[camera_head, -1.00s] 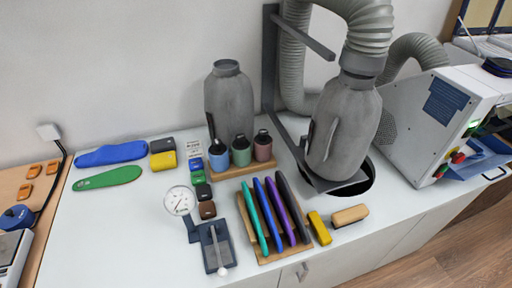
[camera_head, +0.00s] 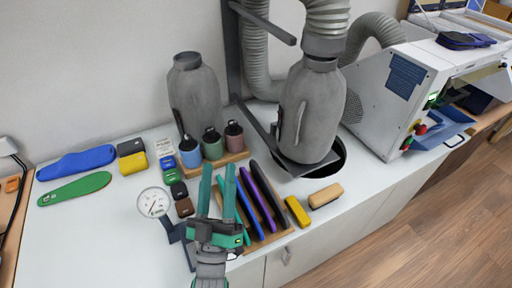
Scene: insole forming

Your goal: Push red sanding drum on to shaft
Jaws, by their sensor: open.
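The red sanding drum (camera_head: 234,139) is most likely the dull pinkish-red cylinder with a dark top. It stands upright at the right end of a wooden stand (camera_head: 240,157), beside a green drum (camera_head: 212,147) and a blue drum (camera_head: 190,155). My gripper (camera_head: 218,174) is open, its two teal fingers pointing up the picture over the front of the table. The fingertips appear below the drums in the picture, with nothing seen between them. I cannot make out a shaft for the drum.
Several coloured upright pads on a wooden rack (camera_head: 277,236) are right of my gripper, which partly covers them. A dial gauge (camera_head: 153,202) is to its left. A grey bottle-shaped form (camera_head: 309,112) hangs below a hose. A white machine (camera_head: 398,100) stands at right. The table's front left is clear.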

